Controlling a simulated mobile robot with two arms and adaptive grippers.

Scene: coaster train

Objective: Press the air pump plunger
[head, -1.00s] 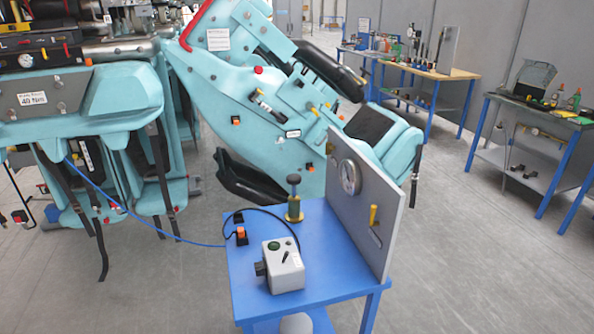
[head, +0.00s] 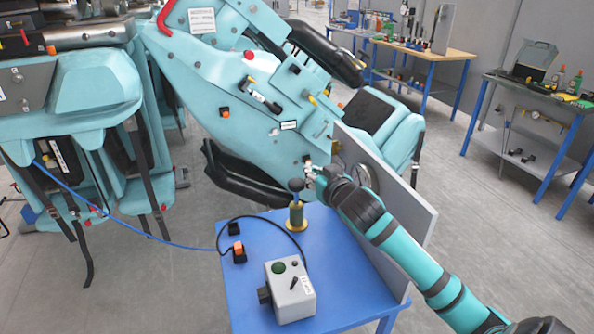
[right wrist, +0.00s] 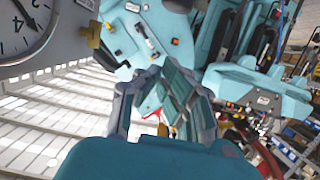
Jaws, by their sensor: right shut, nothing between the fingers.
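The air pump (head: 297,216) stands upright on the blue table, with a brass-coloured body and flange. Its plunger has a dark round knob (head: 296,185) on top and stands raised. My right gripper (head: 309,170) is shut and empty, just above and slightly right of the knob in the head view. I cannot tell whether it touches the knob. In the right wrist view the fingers of my right gripper (right wrist: 160,72) show, and I cannot make out the pump there. My left gripper is not in view.
A grey box with a green button (head: 290,290) sits on the blue table (head: 345,275). An upright grey panel (head: 405,205) with a gauge stands at the table's right edge, behind my right arm. Teal coaster seats (head: 240,120) are close behind. A blue hose runs left.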

